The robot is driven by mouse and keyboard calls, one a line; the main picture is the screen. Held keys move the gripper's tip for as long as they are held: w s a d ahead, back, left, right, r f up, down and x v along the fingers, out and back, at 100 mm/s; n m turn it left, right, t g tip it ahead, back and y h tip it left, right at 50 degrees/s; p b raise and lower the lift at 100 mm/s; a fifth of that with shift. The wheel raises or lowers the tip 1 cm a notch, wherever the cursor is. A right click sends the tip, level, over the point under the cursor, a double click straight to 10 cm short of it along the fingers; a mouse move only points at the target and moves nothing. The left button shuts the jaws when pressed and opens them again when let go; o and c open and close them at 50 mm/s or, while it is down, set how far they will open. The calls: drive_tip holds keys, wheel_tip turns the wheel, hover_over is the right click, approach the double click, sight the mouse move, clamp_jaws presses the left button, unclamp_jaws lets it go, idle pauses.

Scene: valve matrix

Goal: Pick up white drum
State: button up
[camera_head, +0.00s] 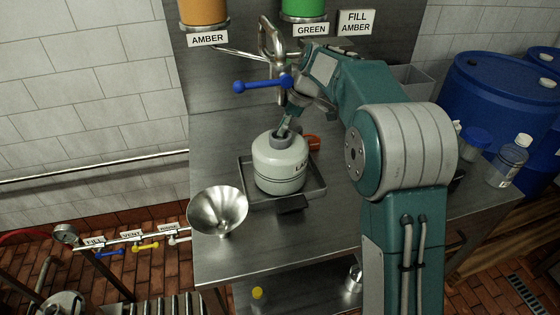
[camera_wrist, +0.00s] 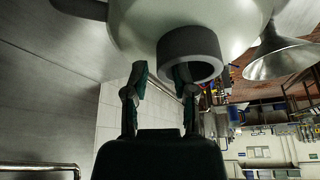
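The white drum (camera_head: 280,163) stands upright in a shallow metal tray (camera_head: 312,191) on the steel bench. It has a grey neck ring (camera_head: 281,139) on top. My gripper (camera_head: 284,127) is at the neck, coming down from above. In the wrist view my gripper (camera_wrist: 161,72) has its two fingers apart. One finger overlaps the opening of the grey neck (camera_wrist: 192,41), and the other is beside the neck. The white drum body (camera_wrist: 240,20) fills the top of that view. I cannot tell whether either finger touches the neck.
A metal funnel (camera_head: 217,208) stands left of the tray. A blue-handled valve lever (camera_head: 262,84) and pipe are behind my gripper. Bottles (camera_head: 512,158) and blue barrels (camera_head: 500,95) are at right. The bench front is clear.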

clamp_jaws()
drive_tip(key=shift+r, duration=0.1)
drive_tip(key=shift+d+r, duration=0.1)
